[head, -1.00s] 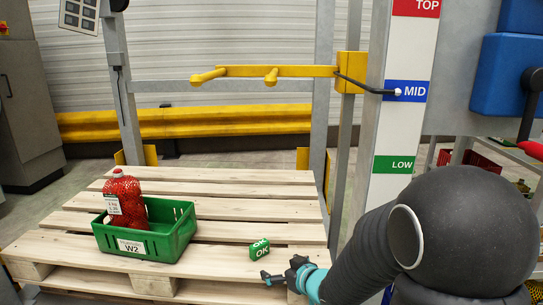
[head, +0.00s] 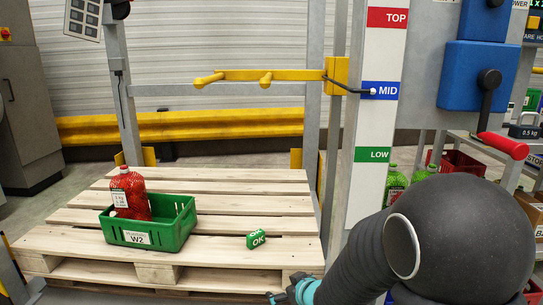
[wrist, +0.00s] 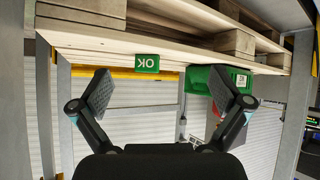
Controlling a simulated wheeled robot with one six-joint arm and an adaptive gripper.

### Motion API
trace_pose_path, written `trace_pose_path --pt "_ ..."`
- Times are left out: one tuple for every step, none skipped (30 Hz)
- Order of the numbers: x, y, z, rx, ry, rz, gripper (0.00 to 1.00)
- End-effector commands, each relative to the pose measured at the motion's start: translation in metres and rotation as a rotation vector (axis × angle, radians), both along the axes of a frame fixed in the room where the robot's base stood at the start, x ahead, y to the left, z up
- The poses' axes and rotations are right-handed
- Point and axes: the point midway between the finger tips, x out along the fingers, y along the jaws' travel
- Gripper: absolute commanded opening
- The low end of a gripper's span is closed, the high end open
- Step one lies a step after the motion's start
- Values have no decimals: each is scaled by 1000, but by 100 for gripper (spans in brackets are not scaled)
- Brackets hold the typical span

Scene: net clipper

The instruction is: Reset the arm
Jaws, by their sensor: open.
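My gripper (wrist: 166,100) is open and empty in the wrist view, its two pads wide apart. In the head view only part of my gripper (head: 283,297) shows at the bottom edge, in front of the pallet. The wrist view is upside down: the green OK block (wrist: 147,64) shows between the pads, apart from them. In the head view the OK block (head: 256,239) sits on the front part of the wooden pallet (head: 215,185). A green W2 crate (head: 178,231) stands left of it, holding a red-filled bottle (head: 130,190).
A yellow bar with pegs (head: 280,74) spans behind the pallet. A post with TOP, MID and LOW labels (head: 375,122) stands at the right. A blue box with a red-handled lever (head: 503,143) is farther right. The pallet's rear is clear.

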Motion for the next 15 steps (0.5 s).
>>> trace_pose_path --pt "-3 -6 -6 -23 28 -19 100" --pt "-5 -10 -10 -38 45 -29 100" --pt "-8 -16 -15 -60 70 -46 100" --pt "-10 -21 -19 -75 89 -59 100" --pt "-13 -26 -21 -92 109 -73 100" --pt "-18 -33 -24 -117 137 -94 100" --pt "-22 -38 -26 -135 160 -111 100" --pt "-26 -45 -26 -153 184 -131 100" --pt "-34 -54 -26 -179 218 -157 100" --pt "-40 -60 -25 -198 244 -179 100" --pt "-47 -68 -22 -216 273 -204 100" --pt "-58 -77 -17 -237 312 -234 100" --pt "-66 -84 -12 -251 340 -259 100" --pt "-75 -90 -7 -264 368 -282 100" --pt "-88 -97 1 -276 405 -312 100"
